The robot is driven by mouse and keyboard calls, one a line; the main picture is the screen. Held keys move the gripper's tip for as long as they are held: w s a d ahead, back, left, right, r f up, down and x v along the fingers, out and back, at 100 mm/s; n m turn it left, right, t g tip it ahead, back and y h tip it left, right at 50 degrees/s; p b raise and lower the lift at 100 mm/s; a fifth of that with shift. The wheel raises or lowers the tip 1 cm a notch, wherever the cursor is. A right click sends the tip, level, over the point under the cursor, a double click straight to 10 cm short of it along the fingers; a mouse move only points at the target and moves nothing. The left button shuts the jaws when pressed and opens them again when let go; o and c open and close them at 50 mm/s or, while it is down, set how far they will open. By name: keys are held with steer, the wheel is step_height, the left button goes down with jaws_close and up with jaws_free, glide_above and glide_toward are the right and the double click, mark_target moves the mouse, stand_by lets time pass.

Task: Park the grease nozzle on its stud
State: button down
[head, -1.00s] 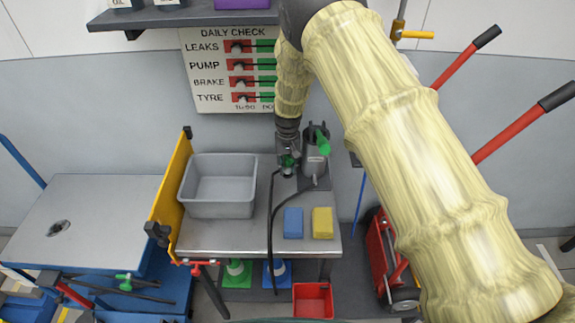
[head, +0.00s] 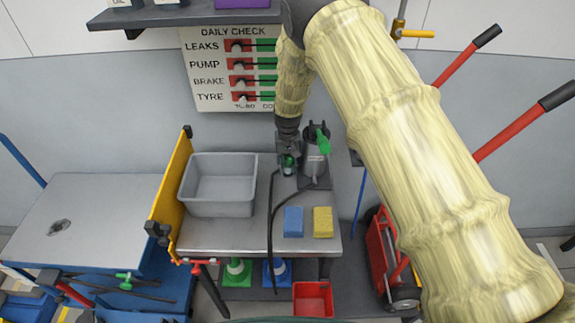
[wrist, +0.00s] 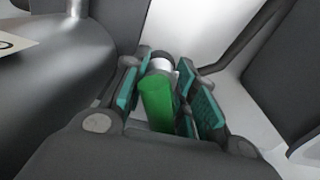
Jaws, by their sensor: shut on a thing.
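The grease nozzle has a green grip (wrist: 157,100) with a silver collar and a dark end beyond it. My gripper (wrist: 172,95) is shut around it, with teal pads on both sides. In the head view my gripper (head: 287,160) is at the back of the metal bench, just left of the grey grease pump (head: 313,160) with its green handle. The green of the nozzle shows low between the fingers there. A black hose (head: 271,235) runs from beside the gripper over the bench's front edge. I cannot make out the stud; the arm and gripper may hide it.
A grey bin (head: 219,185) is left on the bench (head: 220,238), beside a yellow panel (head: 172,190). A blue sponge (head: 293,222) and a yellow sponge (head: 323,222) lie in front of the pump. A check board (head: 230,70) and shelf (head: 180,16) are behind.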

steer(key=shift+f+b, duration=0.35)
steer(key=shift+f, duration=0.3)
stand_by(0.4)
steer(key=c, duration=1.4)
jaws_free()
steer(key=shift+r, duration=0.1)
steer(key=shift+r+p, duration=2.85)
steer(key=shift+r, duration=2.65)
steer(key=shift+w+r, duration=0.1)
